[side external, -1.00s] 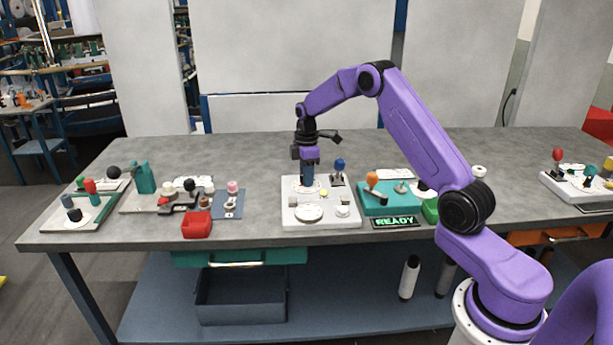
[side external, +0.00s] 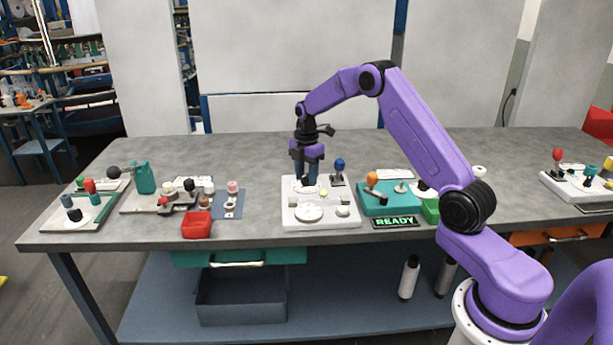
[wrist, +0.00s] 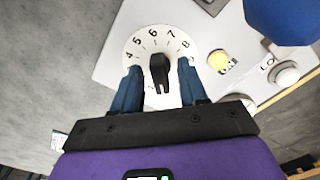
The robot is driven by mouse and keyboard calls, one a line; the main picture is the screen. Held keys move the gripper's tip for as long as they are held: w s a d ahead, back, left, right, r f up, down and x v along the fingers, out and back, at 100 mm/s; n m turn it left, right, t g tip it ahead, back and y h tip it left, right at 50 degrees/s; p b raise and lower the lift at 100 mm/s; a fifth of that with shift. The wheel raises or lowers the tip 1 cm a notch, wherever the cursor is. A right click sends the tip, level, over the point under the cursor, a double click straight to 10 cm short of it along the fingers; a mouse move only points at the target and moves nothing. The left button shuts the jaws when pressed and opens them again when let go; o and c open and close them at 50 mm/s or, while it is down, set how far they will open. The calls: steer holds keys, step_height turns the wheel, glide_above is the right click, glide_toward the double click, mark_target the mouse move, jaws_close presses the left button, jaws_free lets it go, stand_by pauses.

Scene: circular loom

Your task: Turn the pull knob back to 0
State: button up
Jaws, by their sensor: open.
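A black bar-shaped knob (wrist: 160,70) stands on a white round dial (wrist: 146,44) numbered around its rim; 4 to 8 are readable in the wrist view. The rest of the numbers are hidden behind my gripper, and I cannot tell which number the knob points to. My gripper (wrist: 160,70) is open, with one blue finger on each side of the knob and gaps visible. In the side view my gripper (side external: 307,184) is low over the back left of the white panel (side external: 342,221), hiding the knob there.
A blue ball-topped lever (side external: 340,163) stands close to the right of my gripper. A yellow button (wrist: 220,61) and a white knob (wrist: 285,75) are on the same panel. A teal panel (side external: 390,207) with an orange-topped lever is to the right, a red bin (side external: 196,226) to the left.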

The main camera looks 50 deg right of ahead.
mark_target(307, 174)
steer(key=shift+r, duration=3.45)
